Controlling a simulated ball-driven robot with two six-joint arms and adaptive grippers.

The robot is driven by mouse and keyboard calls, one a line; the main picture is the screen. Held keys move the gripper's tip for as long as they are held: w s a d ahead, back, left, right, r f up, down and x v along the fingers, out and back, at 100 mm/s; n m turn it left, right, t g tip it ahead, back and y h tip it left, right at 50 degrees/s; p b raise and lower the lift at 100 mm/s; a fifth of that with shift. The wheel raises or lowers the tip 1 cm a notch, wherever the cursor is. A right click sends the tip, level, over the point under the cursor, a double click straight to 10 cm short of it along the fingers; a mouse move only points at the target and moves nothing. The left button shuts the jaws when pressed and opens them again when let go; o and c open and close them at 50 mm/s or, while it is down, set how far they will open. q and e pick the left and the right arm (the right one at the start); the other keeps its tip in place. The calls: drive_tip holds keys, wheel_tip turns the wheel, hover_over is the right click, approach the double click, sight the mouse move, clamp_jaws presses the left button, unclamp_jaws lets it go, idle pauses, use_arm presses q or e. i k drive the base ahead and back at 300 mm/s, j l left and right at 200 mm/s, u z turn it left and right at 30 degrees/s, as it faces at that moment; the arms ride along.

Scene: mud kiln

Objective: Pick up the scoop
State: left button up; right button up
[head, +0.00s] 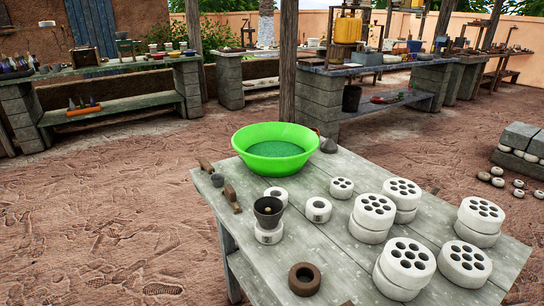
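I cannot tell for sure which thing is the scoop. A dark cup (268,208) with a small light spot inside sits on a white ring-like piece (268,236) near the table's left side. A small grey piece (218,180) and a brown wooden piece (231,196) lie near the left edge of the table, and another brown piece (205,164) lies at the far left corner. A dark grey lump (328,146) is beside the basin. Neither of my grippers shows in the head view.
The grey plank table (318,246) also holds a green basin (274,148), several white pieces with holes (401,190), some stacked, and a brown ring (304,279). A wooden post (288,60) stands behind. The earth floor (110,230) at left is clear.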

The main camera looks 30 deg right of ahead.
sight(210, 171)
drive_tip(key=z, duration=0.25)
drive_tip(key=i+j+z, duration=0.15)
drive_tip(key=z, duration=0.2)
drive_tip(key=i+j+z, duration=0.15)
drive_tip(key=z, duration=0.15)
drive_tip(key=i+j+z, duration=0.15)
drive_tip(key=z, duration=0.2)
drive_tip(key=j, duration=0.1)
